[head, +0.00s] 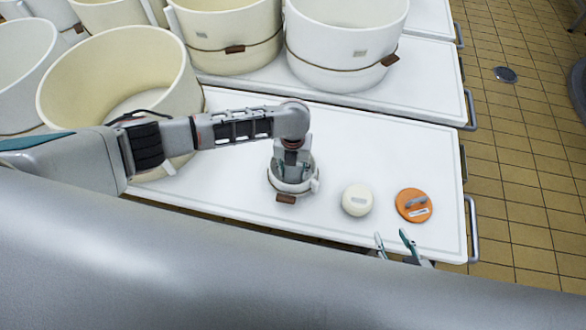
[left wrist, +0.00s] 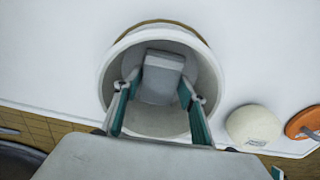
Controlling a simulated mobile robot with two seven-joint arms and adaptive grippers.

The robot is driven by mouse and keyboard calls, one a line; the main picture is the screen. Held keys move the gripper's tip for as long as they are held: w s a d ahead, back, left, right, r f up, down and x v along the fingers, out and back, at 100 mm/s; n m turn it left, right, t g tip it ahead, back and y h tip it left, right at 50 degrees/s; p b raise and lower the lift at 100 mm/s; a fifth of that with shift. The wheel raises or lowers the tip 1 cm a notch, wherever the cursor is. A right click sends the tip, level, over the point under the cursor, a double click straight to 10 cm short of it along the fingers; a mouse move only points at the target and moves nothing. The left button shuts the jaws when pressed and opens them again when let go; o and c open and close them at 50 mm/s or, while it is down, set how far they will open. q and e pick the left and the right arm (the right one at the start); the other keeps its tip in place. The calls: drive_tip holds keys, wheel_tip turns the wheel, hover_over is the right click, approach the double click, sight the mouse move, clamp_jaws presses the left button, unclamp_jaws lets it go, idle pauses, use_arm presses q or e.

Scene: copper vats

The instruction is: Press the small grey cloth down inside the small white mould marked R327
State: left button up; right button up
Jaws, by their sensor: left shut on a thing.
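The small white mould (head: 277,185) stands on the white table, with a brown tag on its front; I cannot read its marking. It also shows in the left wrist view (left wrist: 108,75), open side up. My left gripper (head: 292,168) reaches down into it. In the left wrist view its teal fingers (left wrist: 158,92) are on either side of a grey, block-like piece (left wrist: 164,72), which seems to be the small grey cloth. The cloth's lower edge and its contact with the mould floor are unclear. My right gripper (head: 394,246) is open and empty by the table's front edge.
A round cream piece (head: 357,200) with a label and an orange disc lid (head: 414,206) with a grey handle lie right of the mould. Large cream and white vats (head: 345,45) stand behind and left.

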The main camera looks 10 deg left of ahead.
use_arm(q)
drive_tip(key=shift+s+f, duration=0.15)
drive_tip(key=shift+f, duration=0.4)
idle(1.4)
drive_tip(key=o, duration=1.1)
drive_tip(key=shift+o, duration=0.2)
